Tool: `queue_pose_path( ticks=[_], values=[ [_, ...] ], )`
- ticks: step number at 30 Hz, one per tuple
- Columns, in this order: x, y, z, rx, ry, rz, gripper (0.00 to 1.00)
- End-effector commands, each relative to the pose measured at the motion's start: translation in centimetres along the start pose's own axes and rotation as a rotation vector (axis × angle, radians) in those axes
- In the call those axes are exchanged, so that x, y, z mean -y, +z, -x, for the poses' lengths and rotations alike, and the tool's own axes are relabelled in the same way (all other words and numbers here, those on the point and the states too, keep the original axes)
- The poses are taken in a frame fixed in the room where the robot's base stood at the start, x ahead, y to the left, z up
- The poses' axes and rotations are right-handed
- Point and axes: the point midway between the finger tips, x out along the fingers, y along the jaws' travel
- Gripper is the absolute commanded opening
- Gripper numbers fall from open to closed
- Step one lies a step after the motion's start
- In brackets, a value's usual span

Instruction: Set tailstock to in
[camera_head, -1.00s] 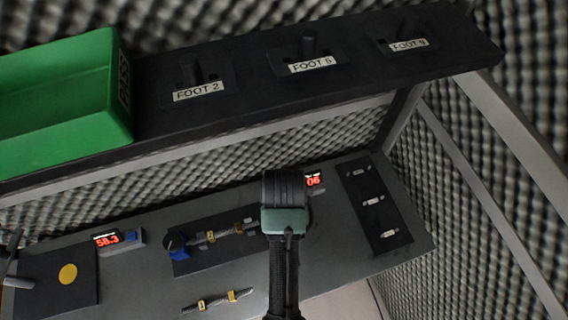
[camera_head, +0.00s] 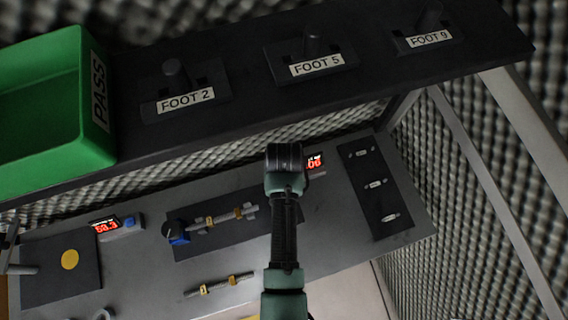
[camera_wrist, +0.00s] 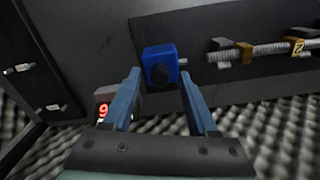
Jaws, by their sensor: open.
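My gripper (camera_wrist: 160,78) is open. Its two blue fingers point toward the block, which appears between the fingertips; I cannot tell whether they touch it. The fingers look empty. In the head view my arm covers this block and my fingers. A threaded rod with a yellow tag (camera_head: 228,216) lies on the plate (camera_head: 235,234), with another blue part with a black knob (camera_head: 178,234) at its left end.
A red display (camera_head: 315,162) and a black panel with three silver fittings (camera_head: 375,187) are to the right. A second tagged rod (camera_head: 220,284) lies on the bench in front. Above hangs a shelf with a green PASS bin (camera_head: 45,110) and labelled FOOT stations (camera_head: 310,68).

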Motion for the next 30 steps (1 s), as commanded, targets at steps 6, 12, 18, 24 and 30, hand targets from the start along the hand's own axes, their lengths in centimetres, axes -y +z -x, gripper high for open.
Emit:
queue_pose_path(
  ticks=[6, 12, 18, 24, 30],
  values=[
    [0.0, -0.03, -0.13, -0.001, 0.0, 0.0, 0.59],
    [0.0, -0.03, -0.12, -0.001, 0.0, 0.0, 0.32],
    [0.01, -0.02, -0.1, 0.0, 0.0, 0.0, 0.0],
    [0.0, -0.02, -0.09, 0.0, 0.0, 0.0, 0.0],
    [0.0, -0.02, -0.09, 0.0, 0.0, 0.0, 0.0]
  ],
)
